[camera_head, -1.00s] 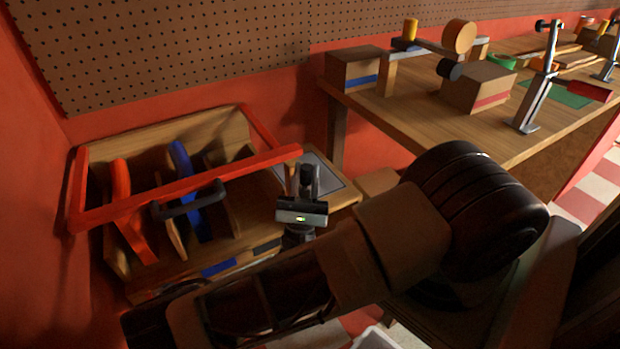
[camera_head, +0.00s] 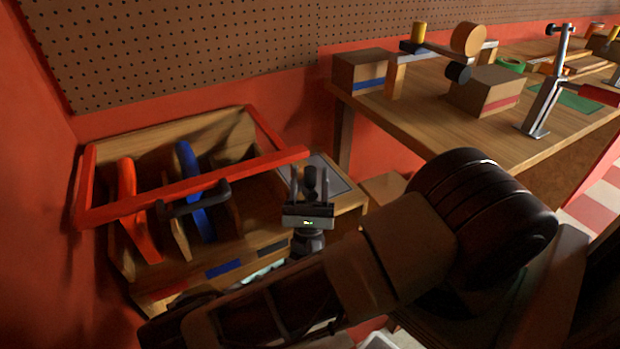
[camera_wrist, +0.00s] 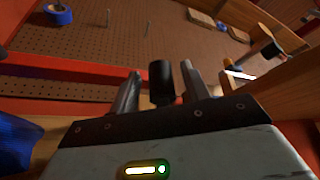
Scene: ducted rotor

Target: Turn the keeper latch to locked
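My gripper (camera_head: 309,182) is at the right end of the red frame (camera_head: 215,183), in front of the wooden box. In the wrist view its two fingers (camera_wrist: 160,92) stand apart, with a short black cylindrical knob (camera_wrist: 161,82) between them. The dark knob also shows between the fingers in the head view (camera_head: 311,180). It may be the keeper latch, but its base is hidden by my gripper and its setting cannot be read.
The wooden box (camera_head: 228,140) holds an upright red piece (camera_head: 128,195) and a blue piece (camera_head: 187,165); a black handle (camera_head: 195,198) crosses in front. A pegboard (camera_head: 190,45) rises behind. The workbench (camera_head: 425,110) at right carries boxes and a silver stand (camera_head: 542,105).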

